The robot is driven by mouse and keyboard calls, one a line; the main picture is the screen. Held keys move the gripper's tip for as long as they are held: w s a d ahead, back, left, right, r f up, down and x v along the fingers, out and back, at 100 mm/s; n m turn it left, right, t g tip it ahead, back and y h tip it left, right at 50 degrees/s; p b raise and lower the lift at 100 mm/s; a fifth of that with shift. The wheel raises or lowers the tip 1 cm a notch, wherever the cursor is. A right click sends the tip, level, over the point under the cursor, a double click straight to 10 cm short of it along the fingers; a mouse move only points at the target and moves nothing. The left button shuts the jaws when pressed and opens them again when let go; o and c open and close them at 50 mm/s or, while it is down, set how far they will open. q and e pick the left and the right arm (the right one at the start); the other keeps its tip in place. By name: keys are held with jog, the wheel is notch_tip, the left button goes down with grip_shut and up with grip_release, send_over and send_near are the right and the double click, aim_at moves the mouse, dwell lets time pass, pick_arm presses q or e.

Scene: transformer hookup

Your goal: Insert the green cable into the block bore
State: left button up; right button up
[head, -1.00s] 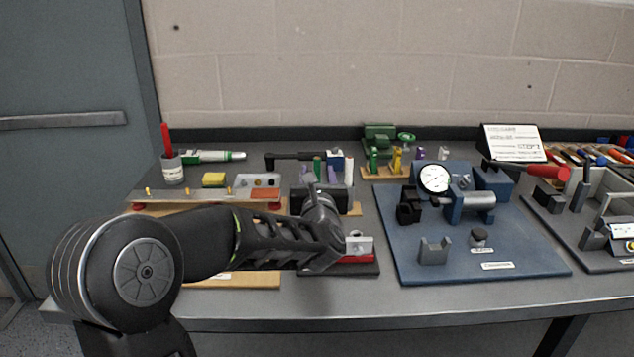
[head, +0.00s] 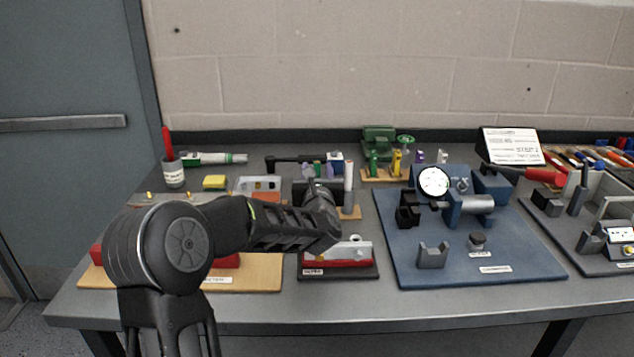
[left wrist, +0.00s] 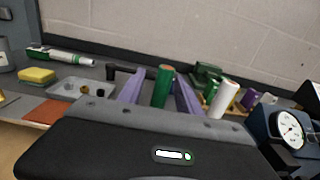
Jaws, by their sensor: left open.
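The green cable (left wrist: 163,87) stands upright in the left wrist view, with a brownish top end. My left gripper (left wrist: 160,92) is open, its two lavender fingers on either side of the cable; whether they touch it I cannot tell. In the head view the left gripper (head: 321,170) is at the rack behind my wrist, and my arm hides much of that area. A pale block (head: 350,250) sits with a red strip on a dark board in front of the wrist. I cannot make out a bore in it. My right gripper is not in view.
A white cylinder (head: 348,178) stands just right of the gripper. A blue board (head: 450,262) with a dial gauge (head: 433,182) lies to the right. A yellow sponge (head: 215,182) and a red-handled tool in a cup (head: 173,174) are at the left. A green machine (head: 379,140) stands behind.

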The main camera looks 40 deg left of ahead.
pick_arm(q)
jog(key=shift+w+a, duration=0.25)
dwell(0.4)
grip_shut()
dwell(0.5)
